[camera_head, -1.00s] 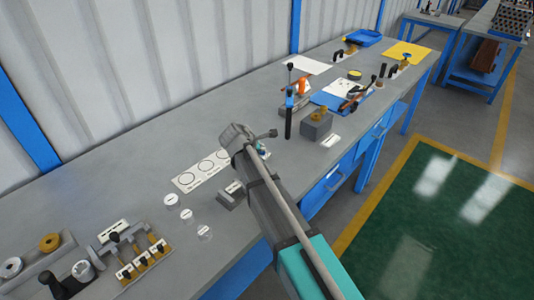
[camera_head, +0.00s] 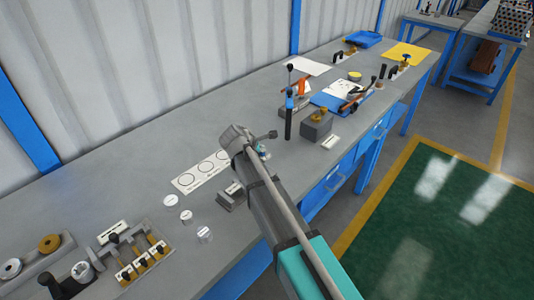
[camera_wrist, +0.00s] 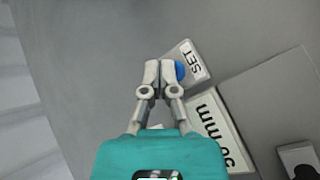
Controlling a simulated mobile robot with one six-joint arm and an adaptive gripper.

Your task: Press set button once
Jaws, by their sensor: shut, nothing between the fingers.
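The set button is a blue cap (camera_wrist: 180,70) on a light plate (camera_wrist: 197,60) marked SET. In the wrist view it sits just right of my fingertips, and the finger partly covers its left side. My gripper (camera_wrist: 153,70) is shut and empty, with its two fingers side by side. I cannot tell from this view whether the fingertip touches the cap or hangs above it. In the head view my arm reaches over the bench and hides most of this spot; a small bluish part (camera_head: 264,153) shows beside the wrist.
A plate reading "mm" (camera_wrist: 221,133) lies near the gripper. On the grey bench (camera_head: 130,165) are a card with circles (camera_head: 200,172), several small discs (camera_head: 171,200), a fixture with black knobs (camera_head: 135,255), and a grey block (camera_head: 316,124).

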